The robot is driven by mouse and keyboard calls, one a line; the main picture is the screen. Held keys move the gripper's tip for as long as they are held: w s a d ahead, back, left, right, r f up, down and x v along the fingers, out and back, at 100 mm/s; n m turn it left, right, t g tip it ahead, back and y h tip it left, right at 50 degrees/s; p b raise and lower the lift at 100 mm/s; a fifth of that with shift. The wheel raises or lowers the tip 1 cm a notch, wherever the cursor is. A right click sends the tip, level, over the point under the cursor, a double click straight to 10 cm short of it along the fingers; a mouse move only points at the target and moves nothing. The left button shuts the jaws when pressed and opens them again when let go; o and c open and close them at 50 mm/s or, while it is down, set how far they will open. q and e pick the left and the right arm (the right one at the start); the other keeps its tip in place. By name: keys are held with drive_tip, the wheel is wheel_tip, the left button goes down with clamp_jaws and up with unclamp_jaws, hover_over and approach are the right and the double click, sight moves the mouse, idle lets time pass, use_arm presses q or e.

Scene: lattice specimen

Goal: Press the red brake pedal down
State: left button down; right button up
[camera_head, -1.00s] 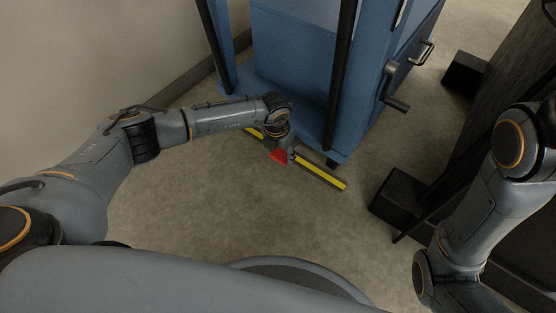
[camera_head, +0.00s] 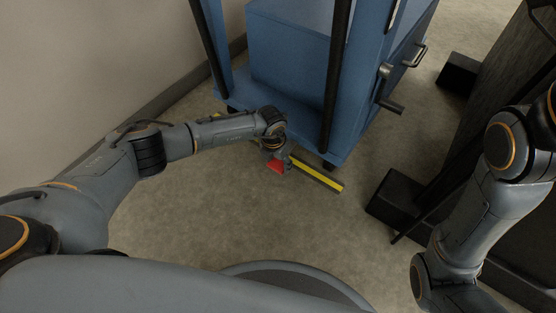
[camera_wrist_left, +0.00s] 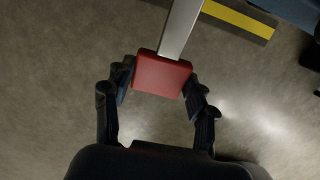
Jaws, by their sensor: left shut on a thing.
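The red brake pedal (camera_wrist_left: 161,76) is at the end of a metal lever (camera_wrist_left: 181,28) in the left wrist view. My left gripper (camera_wrist_left: 158,84) has one finger on each side of the pedal and is shut on it. In the head view the red pedal (camera_head: 275,166) shows low over the floor, in front of the blue cart (camera_head: 290,95). My left wrist and gripper (camera_head: 276,153) are right above it there and hide its lever. My right arm shows at the right, but its gripper is not in view.
A yellow-striped bar (camera_head: 316,174) runs beside the pedal along the cart's front; it also shows in the left wrist view (camera_wrist_left: 238,17). A crank handle (camera_head: 388,95) juts from the cart's right side. Black block feet (camera_head: 395,195) stand to the right. The floor in front is clear.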

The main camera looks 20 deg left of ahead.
use_arm(q)
drive_tip(key=shift+s+a+f, duration=0.15)
drive_tip(key=shift+s+f, duration=0.25)
drive_tip(key=shift+s, duration=0.05)
drive_tip(key=shift+c, duration=2.2)
unclamp_jaws()
drive_tip(key=shift+w+r, duration=0.1)
drive_tip(key=shift+w+r, duration=0.1)
drive_tip(key=shift+r, duration=0.2)
wheel_tip(320, 180, up, 11)
drive_tip(key=s, duration=0.1)
drive_tip(key=shift+s+a+r, duration=0.15)
drive_tip(key=shift+s+a, duration=0.1)
drive_tip(key=shift+s, duration=0.05)
